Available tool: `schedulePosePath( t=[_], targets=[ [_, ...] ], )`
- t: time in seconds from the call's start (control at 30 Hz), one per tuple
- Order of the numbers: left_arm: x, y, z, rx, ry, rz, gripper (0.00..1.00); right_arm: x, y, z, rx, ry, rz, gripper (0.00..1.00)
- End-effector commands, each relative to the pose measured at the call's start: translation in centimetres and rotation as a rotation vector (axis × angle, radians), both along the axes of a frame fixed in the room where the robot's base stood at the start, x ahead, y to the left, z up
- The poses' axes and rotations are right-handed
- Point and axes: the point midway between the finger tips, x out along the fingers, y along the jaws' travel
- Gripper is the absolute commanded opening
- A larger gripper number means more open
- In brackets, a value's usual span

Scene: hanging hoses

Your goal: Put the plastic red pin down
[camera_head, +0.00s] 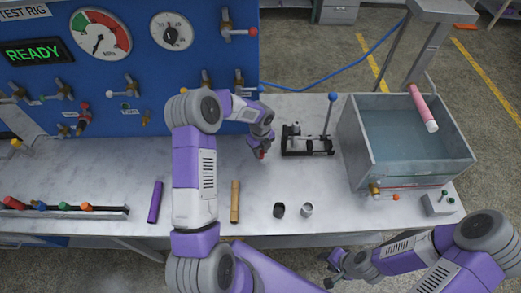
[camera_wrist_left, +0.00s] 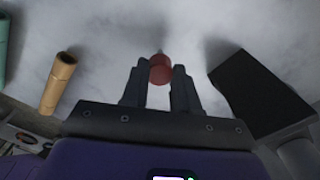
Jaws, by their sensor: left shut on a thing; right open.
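The small red plastic pin (camera_wrist_left: 160,69) is between the two dark fingers of my left gripper (camera_wrist_left: 160,80), with a thin metallic tip pointing away from the wrist. In the head view the red pin (camera_head: 262,155) shows just below my left gripper (camera_head: 264,149), over the grey worktable (camera_head: 335,188). I cannot tell whether the pin touches the table. My left gripper is shut on it, left of the black clamp device. My right gripper (camera_head: 336,272) is open and empty in front of the table, at the lower right.
The black clamp device (camera_head: 308,146) with a blue-knobbed lever stands close right. A purple tube (camera_head: 155,202), tan tube (camera_head: 235,201), black cap (camera_head: 279,210) and grey ring (camera_head: 306,210) lie in front. The blue panel (camera_head: 150,60) stands behind.

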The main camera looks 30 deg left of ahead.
Motion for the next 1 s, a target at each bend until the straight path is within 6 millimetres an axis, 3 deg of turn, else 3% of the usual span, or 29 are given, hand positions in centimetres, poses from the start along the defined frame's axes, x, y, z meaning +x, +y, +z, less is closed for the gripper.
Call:
schedulePosePath(
  t=[0.2, 0.23, 0.4, 0.77, 1.0],
  targets=[
    [0.0, 0.0, -0.4, 0.0, 0.0, 0.0, 0.0, 0.0, 0.0, -0.3, 0.0, 0.0, 0.0, 0.43],
    [0.0, 0.0, -0.4, 0.0, 0.001, 0.0, 0.32, 0.0, 0.0, -0.3, 0.0, 0.0, 0.0, 0.43],
    [0.0, 0.0, -0.3, 0.0, 0.001, 0.0, 0.55, 0.0, 0.0, -0.2, 0.0, 0.0, 0.0, 0.43],
    [0.0, 0.0, 0.4, 0.0, -0.001, 0.0, 0.55, 0.0, 0.0, 0.1, 0.0, 0.0, 0.0, 0.43],
    [0.1, 0.0, 4.9, 0.001, -0.004, 0.001, 0.55, 0.0, 0.0, 0.3, 0.0, 0.0, 0.0, 0.43]
  ],
)
